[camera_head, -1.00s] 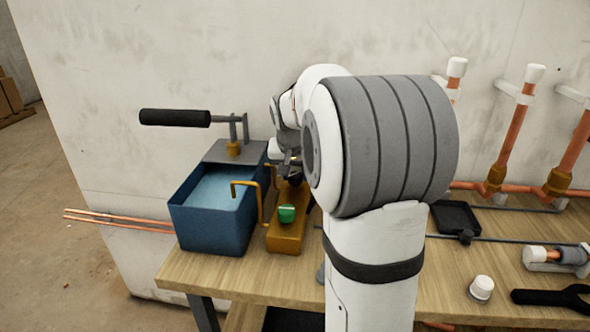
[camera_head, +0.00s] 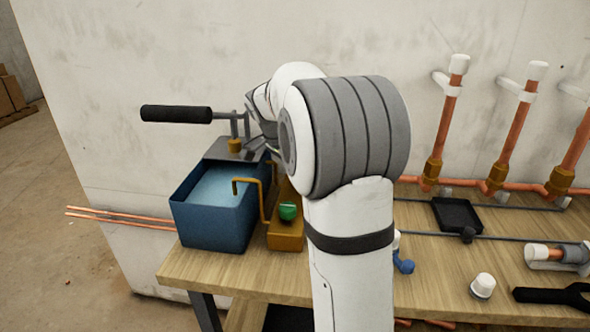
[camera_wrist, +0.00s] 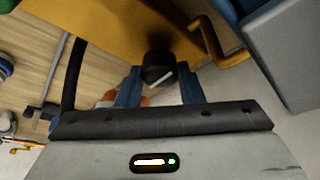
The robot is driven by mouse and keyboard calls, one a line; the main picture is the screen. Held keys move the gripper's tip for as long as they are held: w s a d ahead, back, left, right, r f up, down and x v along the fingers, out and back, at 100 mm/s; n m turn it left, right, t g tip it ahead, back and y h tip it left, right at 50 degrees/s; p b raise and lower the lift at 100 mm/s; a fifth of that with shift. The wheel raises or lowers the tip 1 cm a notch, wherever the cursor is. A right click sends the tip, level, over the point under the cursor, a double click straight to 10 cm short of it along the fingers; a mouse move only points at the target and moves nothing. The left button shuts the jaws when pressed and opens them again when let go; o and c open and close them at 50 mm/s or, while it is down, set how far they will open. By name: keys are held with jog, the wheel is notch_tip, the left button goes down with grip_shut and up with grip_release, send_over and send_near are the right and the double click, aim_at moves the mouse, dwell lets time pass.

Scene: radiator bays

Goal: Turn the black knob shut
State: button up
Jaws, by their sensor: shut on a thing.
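The black knob (camera_wrist: 158,68) sits on the side of the brass-coloured block (camera_wrist: 115,25) in the wrist view, with a pale mark on its face. My gripper (camera_wrist: 159,77) has its two blue fingers on either side of the knob and is shut on it. In the head view the block (camera_head: 285,237) stands on the bench beside the blue tank, with a green knob (camera_head: 288,211) on it. My arm hides the black knob and my gripper there.
The blue tank (camera_head: 213,234) with a black-handled pump lever (camera_head: 176,114) stands left of the block. A bent brass pipe (camera_head: 248,181) rises between them. Copper pipes (camera_head: 512,138) line the wall at the right. A black tray (camera_head: 457,215) and a white cap (camera_head: 482,286) lie on the bench.

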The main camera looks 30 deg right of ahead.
jog(key=shift+w+a+m, duration=0.1)
jog(key=shift+m, duration=0.2)
jog(key=o, duration=1)
jog(key=p+v, duration=0.1)
jog(key=v, duration=0.7)
jog(key=shift+w, duration=0.1)
